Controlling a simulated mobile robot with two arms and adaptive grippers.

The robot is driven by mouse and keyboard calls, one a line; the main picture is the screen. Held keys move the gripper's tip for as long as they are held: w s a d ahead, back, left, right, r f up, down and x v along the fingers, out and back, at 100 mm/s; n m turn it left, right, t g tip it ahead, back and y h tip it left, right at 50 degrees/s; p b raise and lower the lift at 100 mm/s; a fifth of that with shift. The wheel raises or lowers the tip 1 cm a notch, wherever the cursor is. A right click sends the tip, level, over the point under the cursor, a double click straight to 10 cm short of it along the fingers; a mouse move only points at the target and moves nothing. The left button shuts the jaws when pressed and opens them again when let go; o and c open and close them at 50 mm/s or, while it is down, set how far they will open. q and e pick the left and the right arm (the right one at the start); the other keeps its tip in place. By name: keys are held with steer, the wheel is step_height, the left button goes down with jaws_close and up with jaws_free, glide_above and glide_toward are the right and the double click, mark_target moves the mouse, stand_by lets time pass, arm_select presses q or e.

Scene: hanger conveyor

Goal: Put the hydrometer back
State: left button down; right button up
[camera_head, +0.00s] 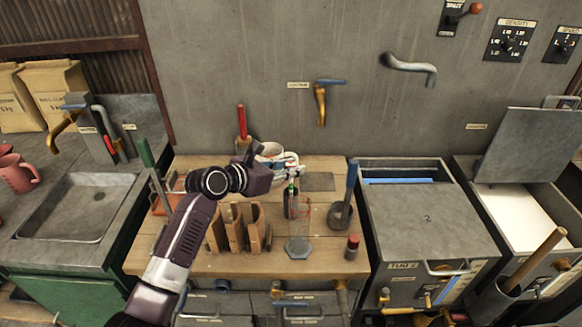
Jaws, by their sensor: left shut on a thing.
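My left gripper (287,168) reaches in from the left over the wooden bench (210,262). It is shut on a slim upright piece with a green part, which looks like the hydrometer (291,188). Its upper end is hidden by the fingers. Its lower part is at the clear cylinder (298,206) on the bench, just below the gripper. I cannot tell how far inside it is. My right gripper is not in view.
A wooden rack (236,230) stands left of the cylinder. A grey pot with a blue-handled tool (348,190) stands right. Tank 2 (425,215) adjoins the bench at right.

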arm_select(q)
steer(key=c, duration=1.7)
jaws_free()
steer(key=shift+f, duration=0.1)
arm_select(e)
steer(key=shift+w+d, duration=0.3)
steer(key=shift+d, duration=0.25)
arm_select(q)
steer(key=b+v, duration=0.1)
steer(key=v, duration=1.1)
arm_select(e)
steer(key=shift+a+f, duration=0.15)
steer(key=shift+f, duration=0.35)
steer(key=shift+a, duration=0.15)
